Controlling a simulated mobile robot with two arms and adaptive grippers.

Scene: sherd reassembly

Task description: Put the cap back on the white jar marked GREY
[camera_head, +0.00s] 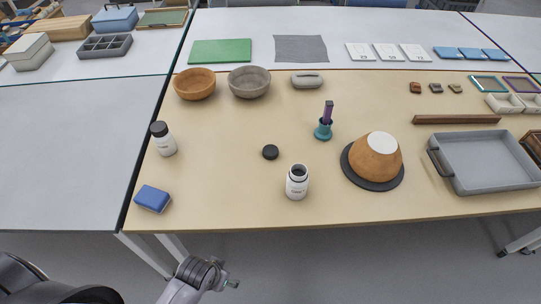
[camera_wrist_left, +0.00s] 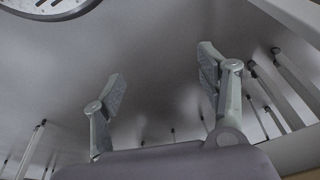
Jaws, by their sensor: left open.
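An open white jar (camera_head: 297,183) with a dark mouth stands upright near the front edge of the table; its label is too small to read surely. A black cap (camera_head: 270,152) lies flat on the table behind it and to its left, apart from it. A second white jar (camera_head: 164,142) with a black cap on stands at the left. My left gripper (camera_head: 232,284) is low in front of the table edge, away from the jars and cap. In the left wrist view its fingers (camera_wrist_left: 160,80) are spread with nothing between them. My right gripper is not in view.
A blue sponge-like block (camera_head: 153,198) lies at the front left corner. A terracotta pot (camera_head: 376,157) sits upside down on a dark disc right of the open jar. A grey tray (camera_head: 490,160) is at the right. Bowls (camera_head: 195,84) stand behind. Table around the cap is clear.

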